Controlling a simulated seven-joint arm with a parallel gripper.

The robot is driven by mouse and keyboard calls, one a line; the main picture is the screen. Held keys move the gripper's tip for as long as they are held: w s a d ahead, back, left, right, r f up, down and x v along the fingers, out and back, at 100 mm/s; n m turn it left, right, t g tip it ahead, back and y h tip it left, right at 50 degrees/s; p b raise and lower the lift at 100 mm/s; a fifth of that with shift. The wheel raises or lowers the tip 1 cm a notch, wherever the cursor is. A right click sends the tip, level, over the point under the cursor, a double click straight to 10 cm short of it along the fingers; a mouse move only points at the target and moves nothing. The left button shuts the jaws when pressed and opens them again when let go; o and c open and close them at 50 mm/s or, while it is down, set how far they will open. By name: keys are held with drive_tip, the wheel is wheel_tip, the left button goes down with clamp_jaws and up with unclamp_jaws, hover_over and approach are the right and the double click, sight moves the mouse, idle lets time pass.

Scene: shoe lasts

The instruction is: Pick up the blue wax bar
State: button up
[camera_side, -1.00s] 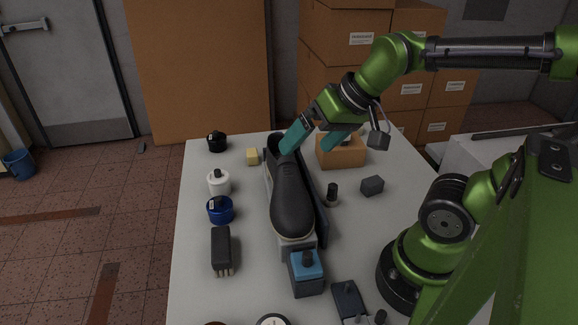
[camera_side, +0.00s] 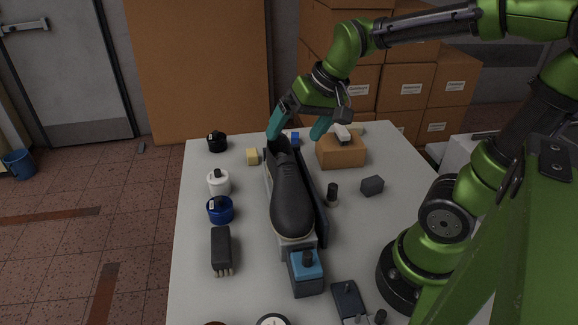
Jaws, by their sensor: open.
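A small blue wax bar (camera_side: 295,138) shows at the far side of the table, just behind and right of the heel end of the black shoe (camera_side: 291,200). The shoe sits on a long grey stand and hides part of the view around the bar. My gripper (camera_side: 297,132) is open, with teal fingers spread to the left and right of the bar in this view. The left fingertip is by the shoe's heel opening. The right fingertip is near the cardboard box. I cannot tell how high the fingertips are above the table.
A cardboard box (camera_side: 341,152) with a white-topped item on it stands right of the gripper. A yellow block (camera_side: 252,157), black jar (camera_side: 217,141), white jar (camera_side: 218,183) and blue jar (camera_side: 220,209) stand on the left. A dark grey block (camera_side: 372,186) lies right of the shoe.

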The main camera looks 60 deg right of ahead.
drive_tip(key=w+d+f+m, duration=0.1)
drive_tip(key=w+d, duration=0.2)
drive_tip(key=w+d+f+g+h, duration=0.1)
drive_tip(key=w+d, duration=0.2)
drive_tip(key=w+d+f+m, duration=0.1)
drive_tip(key=w+d, duration=0.2)
drive_tip(key=shift+d+m+g, duration=0.2)
drive_tip(key=shift+m+g, duration=0.1)
drive_tip(key=shift+g, duration=0.1)
drive_tip(key=w+d+f+m+g+h, duration=0.1)
drive_tip(key=w+d+f, duration=0.15)
drive_tip(key=d, duration=0.25)
drive_tip(key=w+d+f+m+g+h, duration=0.1)
drive_tip(key=w+d, duration=0.3)
drive_tip(key=m+h, duration=0.1)
hover_over(287, 135)
drive_tip(key=s+a, duration=0.1)
drive_tip(key=a, duration=0.1)
wheel_tip(287, 135, down, 8)
drive_tip(key=shift+x, duration=3.35)
drive_tip(key=shift+w+d+r, duration=0.1)
drive_tip(key=shift+d, duration=0.05)
drive_tip(key=c, duration=0.9)
